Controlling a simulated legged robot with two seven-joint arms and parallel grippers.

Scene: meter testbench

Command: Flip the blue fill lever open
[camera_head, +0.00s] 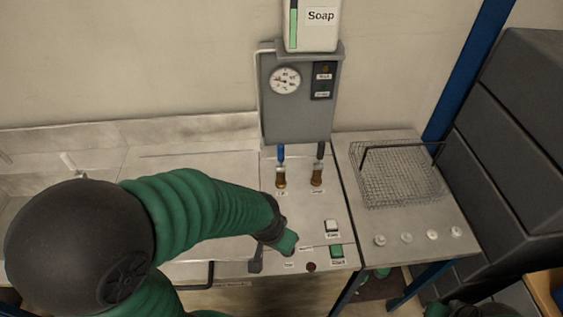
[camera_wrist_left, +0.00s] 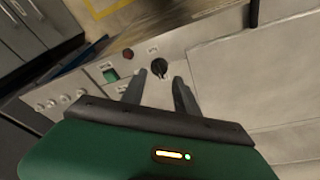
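The blue fill lever (camera_head: 281,153) stands upright on a brass and clear valve at the left, below the grey gauge box. My left gripper (camera_head: 272,254) is over the front of the bench, well short of the lever and apart from it. In the left wrist view the two dark fingers of my left gripper (camera_wrist_left: 160,78) are spread with nothing held. A black knob (camera_wrist_left: 158,67) shows just beyond the fingertips; I cannot tell the height gap. The blue lever is not visible in the wrist view. My right gripper is not in view.
A grey-handled valve (camera_head: 319,152) stands right of the blue one. A gauge box (camera_head: 298,115) hangs behind under a Soap tank (camera_head: 312,25). A wire basket (camera_head: 400,178) sits right.

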